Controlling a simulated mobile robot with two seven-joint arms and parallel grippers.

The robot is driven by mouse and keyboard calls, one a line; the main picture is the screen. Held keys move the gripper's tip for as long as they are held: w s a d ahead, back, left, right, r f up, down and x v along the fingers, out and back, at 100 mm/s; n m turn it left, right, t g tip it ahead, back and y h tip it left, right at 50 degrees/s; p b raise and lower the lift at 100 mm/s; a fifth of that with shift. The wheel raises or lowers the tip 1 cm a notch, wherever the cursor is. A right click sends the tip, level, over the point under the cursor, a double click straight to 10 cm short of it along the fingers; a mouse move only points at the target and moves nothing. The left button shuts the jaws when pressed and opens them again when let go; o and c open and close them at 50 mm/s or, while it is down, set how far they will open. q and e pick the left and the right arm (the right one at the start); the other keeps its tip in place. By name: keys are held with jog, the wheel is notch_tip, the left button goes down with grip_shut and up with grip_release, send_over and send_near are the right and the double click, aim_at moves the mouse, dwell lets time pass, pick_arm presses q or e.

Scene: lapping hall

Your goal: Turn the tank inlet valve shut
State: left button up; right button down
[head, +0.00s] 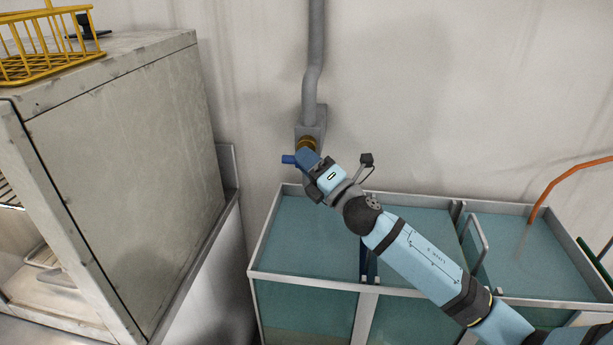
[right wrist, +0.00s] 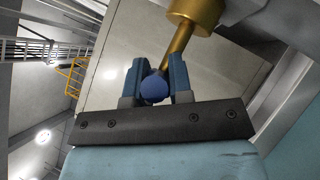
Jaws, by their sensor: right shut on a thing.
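The tank inlet valve is a brass body (head: 306,143) on a grey wall pipe (head: 313,85), above the back left corner of a water tank (head: 262,240). Its blue lever handle (head: 289,159) points left in the head view. My right gripper (head: 305,160) is at the valve and covers part of the handle. In the right wrist view the right gripper (right wrist: 154,80) is shut on the blue handle (right wrist: 154,88), with one blue finger on each side. The brass body (right wrist: 194,12) shows above it. My left gripper is not in view.
A metal cabinet (head: 130,150) stands at the left, with a yellow wire basket (head: 50,62) on top. An orange hose (head: 560,178) hangs into the right tank section. The wall right of the pipe is clear.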

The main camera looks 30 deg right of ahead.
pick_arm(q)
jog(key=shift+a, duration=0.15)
pick_arm(e)
jog(key=c, duration=1)
grip_release()
jog(key=shift+c, duration=0.2)
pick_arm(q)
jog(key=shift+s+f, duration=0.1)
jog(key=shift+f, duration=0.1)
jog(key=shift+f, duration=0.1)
pick_arm(e)
jog(key=shift+s, duration=0.1)
jog(key=shift+s+d+f, duration=0.1)
jog(key=shift+s+f, duration=0.1)
jog(key=shift+s, duration=0.05)
pick_arm(q)
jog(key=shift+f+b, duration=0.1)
jog(key=shift+b, duration=0.9)
pick_arm(e)
jog(key=v, duration=1.3)
